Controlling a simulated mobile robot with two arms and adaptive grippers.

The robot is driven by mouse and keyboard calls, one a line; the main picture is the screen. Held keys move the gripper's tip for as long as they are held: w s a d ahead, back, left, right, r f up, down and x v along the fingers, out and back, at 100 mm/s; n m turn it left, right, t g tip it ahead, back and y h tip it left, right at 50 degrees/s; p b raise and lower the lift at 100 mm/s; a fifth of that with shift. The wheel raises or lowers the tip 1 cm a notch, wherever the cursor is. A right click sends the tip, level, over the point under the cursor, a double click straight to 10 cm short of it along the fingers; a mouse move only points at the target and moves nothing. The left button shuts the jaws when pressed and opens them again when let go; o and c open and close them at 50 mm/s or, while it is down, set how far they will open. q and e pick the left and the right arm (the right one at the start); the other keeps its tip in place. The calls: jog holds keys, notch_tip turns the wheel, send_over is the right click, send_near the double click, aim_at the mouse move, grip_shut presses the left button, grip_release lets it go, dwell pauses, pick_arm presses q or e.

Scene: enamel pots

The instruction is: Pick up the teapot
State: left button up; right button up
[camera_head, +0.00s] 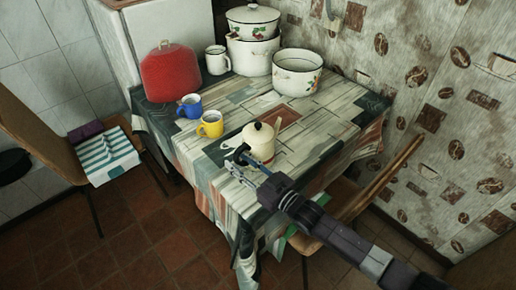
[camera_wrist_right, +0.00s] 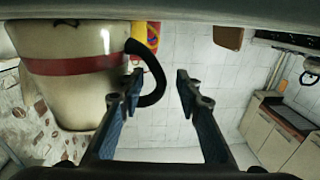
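The cream teapot (camera_head: 259,139) with a black-knobbed lid stands upright near the front edge of the table (camera_head: 295,147). In the right wrist view the teapot (camera_wrist_right: 75,82) shows a red band and a black loop handle (camera_wrist_right: 158,72). My right gripper (camera_head: 236,167) is open beside the teapot, at its near side. In the right wrist view its two fingers (camera_wrist_right: 158,88) are spread apart, with part of the handle showing between them; I cannot tell whether either finger touches it. My left gripper is not in view.
A yellow mug (camera_head: 210,125) and a blue mug (camera_head: 190,106) stand left of the teapot. A red cover-like object (camera_head: 170,73), a white mug (camera_head: 217,60) and white enamel pots (camera_head: 297,72) stand farther back. Chairs flank the table. The table's right part is clear.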

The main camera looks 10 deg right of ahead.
jog(key=shift+c, duration=0.7)
grip_shut()
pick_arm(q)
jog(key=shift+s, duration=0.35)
pick_arm(e)
jog(key=shift+r, duration=0.3)
jog(key=shift+f, duration=0.15)
